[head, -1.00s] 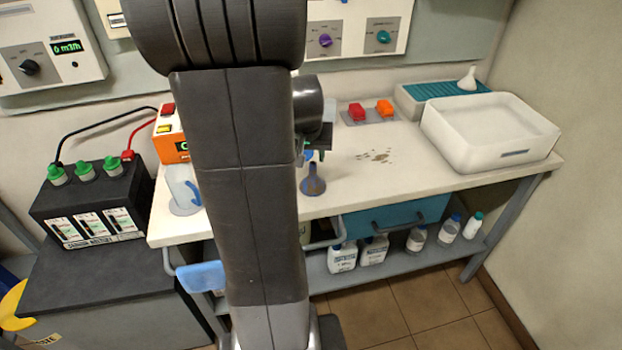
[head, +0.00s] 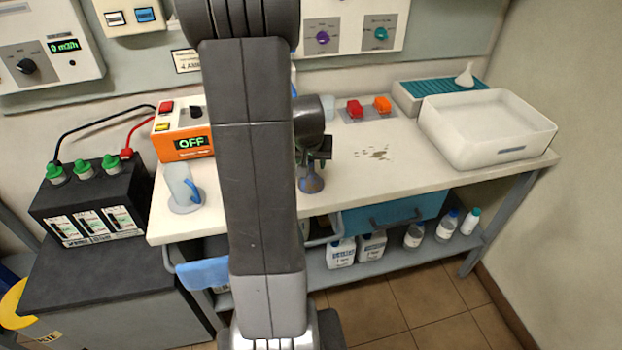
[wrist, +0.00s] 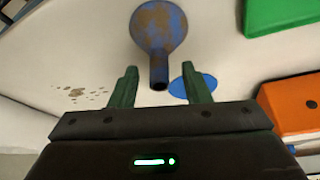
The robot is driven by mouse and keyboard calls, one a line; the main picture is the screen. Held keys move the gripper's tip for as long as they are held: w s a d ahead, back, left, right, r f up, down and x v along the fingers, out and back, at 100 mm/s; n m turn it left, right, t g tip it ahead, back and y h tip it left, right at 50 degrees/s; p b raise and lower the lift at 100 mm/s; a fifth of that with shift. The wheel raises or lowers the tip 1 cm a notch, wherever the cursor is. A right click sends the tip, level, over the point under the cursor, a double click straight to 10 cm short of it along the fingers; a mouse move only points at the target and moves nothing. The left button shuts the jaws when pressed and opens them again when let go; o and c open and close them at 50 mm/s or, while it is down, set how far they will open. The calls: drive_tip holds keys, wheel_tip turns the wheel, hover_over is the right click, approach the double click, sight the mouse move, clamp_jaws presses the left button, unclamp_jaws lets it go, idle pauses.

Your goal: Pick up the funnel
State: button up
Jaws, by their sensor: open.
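A blue-and-brown mottled funnel (head: 311,184) stands wide end down near the bench's front edge. In the wrist view the same funnel (wrist: 158,25) lies ahead, its narrow spout pointing toward my gripper (wrist: 159,72). The green fingers are open and apart on either side of the spout's end, with nothing seen gripped. In the head view my gripper (head: 320,153) is just above the funnel and partly hides its top. A white funnel-shaped piece (head: 465,77) also stands spout up on the teal-topped tray at the back right.
A clear jug (head: 182,188) and an orange unit reading OFF (head: 184,144) are to the left. A white basin (head: 487,155) stands at the right, red and orange connectors (head: 355,109) at the back. Brown spots mark the bare bench middle. A blue disc (wrist: 193,85) lies near the right finger.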

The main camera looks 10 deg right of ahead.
drive_tip(key=shift+c, duration=0.4)
clamp_jaws()
wheel_tip(320, 180, up, 10)
drive_tip(key=shift+r, duration=0.1)
